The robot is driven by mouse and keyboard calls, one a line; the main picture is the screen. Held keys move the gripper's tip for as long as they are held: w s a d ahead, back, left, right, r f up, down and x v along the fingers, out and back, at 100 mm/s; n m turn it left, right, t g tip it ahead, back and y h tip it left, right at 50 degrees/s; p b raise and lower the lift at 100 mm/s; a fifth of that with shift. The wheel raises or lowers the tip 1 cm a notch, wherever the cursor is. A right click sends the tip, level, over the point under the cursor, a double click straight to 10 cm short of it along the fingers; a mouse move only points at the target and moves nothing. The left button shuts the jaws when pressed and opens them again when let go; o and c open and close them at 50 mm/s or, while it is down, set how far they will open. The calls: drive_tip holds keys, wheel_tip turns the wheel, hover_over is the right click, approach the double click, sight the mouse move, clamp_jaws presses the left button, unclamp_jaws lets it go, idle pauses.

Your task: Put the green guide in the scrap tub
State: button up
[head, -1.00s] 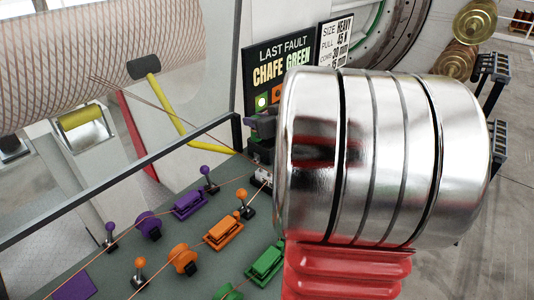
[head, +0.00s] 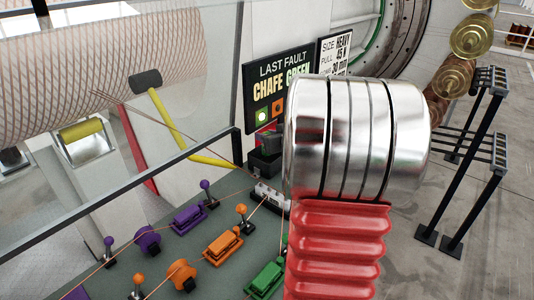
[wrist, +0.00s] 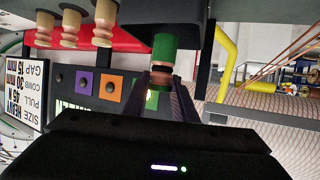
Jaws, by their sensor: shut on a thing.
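In the wrist view, my gripper (wrist: 164,84) is shut on the green guide (wrist: 163,48), a short green cylinder with a tan and dark lower part between the fingers. The guide is held clear in front of the dark sign panel. In the head view, my large silver and red arm link covers the right middle, and I cannot make out the green guide or the fingertips there. I cannot pick out the scrap tub for certain in either view.
A green deck carries purple, orange and green thread fittings (head: 222,243). A fault sign (head: 278,85) reads "CHAFE GREEN". A dark rail and yellow bar (head: 185,128) cross behind the deck. Several tan turned pieces (wrist: 73,25) show at upper left in the wrist view. Black stands (head: 478,150) are at right.

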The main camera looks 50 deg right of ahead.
drive_tip(key=shift+f, duration=0.95)
drive_tip(key=shift+f, duration=1.85)
drive_tip(key=shift+f, duration=0.15)
drive_tip(key=o, duration=0.8)
